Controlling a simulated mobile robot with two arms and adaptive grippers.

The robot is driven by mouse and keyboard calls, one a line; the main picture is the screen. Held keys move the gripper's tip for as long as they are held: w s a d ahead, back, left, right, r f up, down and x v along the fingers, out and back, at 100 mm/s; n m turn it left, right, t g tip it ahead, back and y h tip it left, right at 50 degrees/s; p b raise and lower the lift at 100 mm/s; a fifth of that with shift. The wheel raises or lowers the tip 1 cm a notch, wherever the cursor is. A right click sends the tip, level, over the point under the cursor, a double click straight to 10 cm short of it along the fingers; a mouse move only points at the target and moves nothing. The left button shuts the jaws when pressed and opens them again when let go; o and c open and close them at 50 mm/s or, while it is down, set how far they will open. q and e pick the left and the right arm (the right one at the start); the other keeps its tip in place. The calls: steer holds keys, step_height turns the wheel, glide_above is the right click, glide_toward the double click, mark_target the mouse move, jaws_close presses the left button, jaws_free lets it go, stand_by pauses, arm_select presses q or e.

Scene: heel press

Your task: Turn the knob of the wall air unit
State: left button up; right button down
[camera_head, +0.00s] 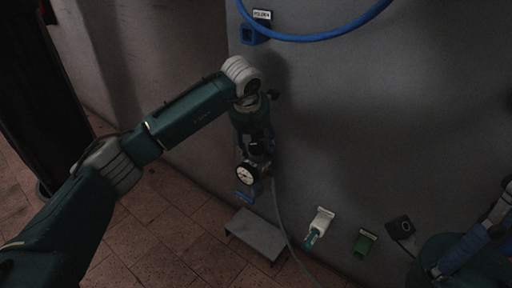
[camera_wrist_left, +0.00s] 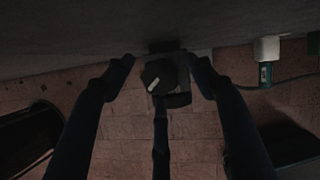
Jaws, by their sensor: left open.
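The wall air unit (camera_head: 263,167) is fixed low on the grey wall in the head view, with a round white gauge on its front. My left gripper (camera_head: 257,140) points down at the unit from above and hides its upper part. In the left wrist view, a dark round knob (camera_wrist_left: 158,76) with a white mark shows just beyond the open fingers of my left gripper (camera_wrist_left: 160,72). One finger is on each side and a third is below it. I cannot tell whether any finger touches it. My right gripper is not distinguishable.
A grey step or low bench (camera_head: 257,235) stands under the unit. A thin hose runs down from the unit. A white-and-green fitting (camera_head: 318,226), a green block (camera_head: 364,243) and a dark box (camera_head: 400,228) are on the wall to the right. A blue hose (camera_head: 320,37) loops above.

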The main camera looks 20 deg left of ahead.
arm_select(q)
steer(key=shift+f, duration=0.15)
steer(key=shift+c, duration=0.3)
steer(key=c, duration=1)
steer(key=shift+w, duration=0.1)
steer(key=shift+r+p, duration=0.25)
steer(key=shift+p, duration=0.1)
